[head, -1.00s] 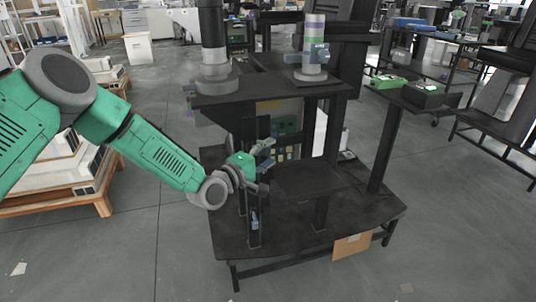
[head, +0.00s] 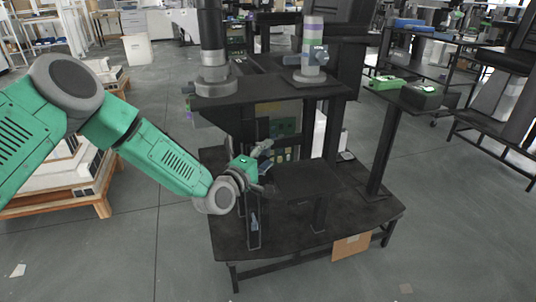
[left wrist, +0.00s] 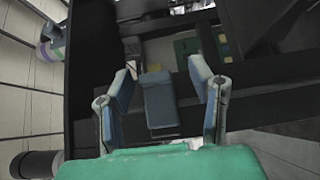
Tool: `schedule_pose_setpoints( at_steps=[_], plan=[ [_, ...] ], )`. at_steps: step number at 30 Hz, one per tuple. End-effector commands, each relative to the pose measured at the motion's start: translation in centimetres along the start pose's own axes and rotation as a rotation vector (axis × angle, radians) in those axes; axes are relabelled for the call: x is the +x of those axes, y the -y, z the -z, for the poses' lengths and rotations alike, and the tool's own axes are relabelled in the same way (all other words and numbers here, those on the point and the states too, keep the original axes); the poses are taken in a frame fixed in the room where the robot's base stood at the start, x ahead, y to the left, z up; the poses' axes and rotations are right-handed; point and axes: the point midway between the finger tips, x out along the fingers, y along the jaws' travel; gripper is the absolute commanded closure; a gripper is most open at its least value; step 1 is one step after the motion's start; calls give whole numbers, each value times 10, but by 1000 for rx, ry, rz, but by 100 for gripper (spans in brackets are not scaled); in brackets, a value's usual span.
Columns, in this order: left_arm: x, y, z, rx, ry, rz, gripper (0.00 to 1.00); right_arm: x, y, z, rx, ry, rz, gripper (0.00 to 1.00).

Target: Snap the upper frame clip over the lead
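My left gripper (head: 264,163) reaches in from the left to the upper part of a black upright frame (head: 253,230) on the dark stand. In the left wrist view the two blue-grey fingers of my left gripper (left wrist: 161,84) are spread apart. A blue-grey block (left wrist: 160,103), which looks like the upper clip, lies between them on a dark bar, with gaps to both fingers. A small bluish part (head: 254,221), perhaps a lower clip, sits low in the frame. I cannot make out the lead. My right gripper is not in view.
A black shelf (head: 270,90) above the gripper carries a grey cylinder column (head: 213,60) and a striped column (head: 312,50). A black post with a small platform (head: 400,97) stands at the right.

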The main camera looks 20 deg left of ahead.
Motion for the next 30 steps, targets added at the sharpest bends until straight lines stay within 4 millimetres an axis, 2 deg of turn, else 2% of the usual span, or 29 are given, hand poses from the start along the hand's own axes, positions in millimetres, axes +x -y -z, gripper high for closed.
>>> schedule_pose_setpoints(
  at_steps=[7,11,24,30],
  plan=[
    [0,-2,-1,0,2,-4,52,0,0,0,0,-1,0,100],
    [-8,-2,0,0,2,-3,52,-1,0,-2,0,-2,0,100],
    [-94,0,1,-4,0,-1,52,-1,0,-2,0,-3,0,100],
    [-116,1,2,-2,0,-2,52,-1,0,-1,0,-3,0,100]
  ],
)
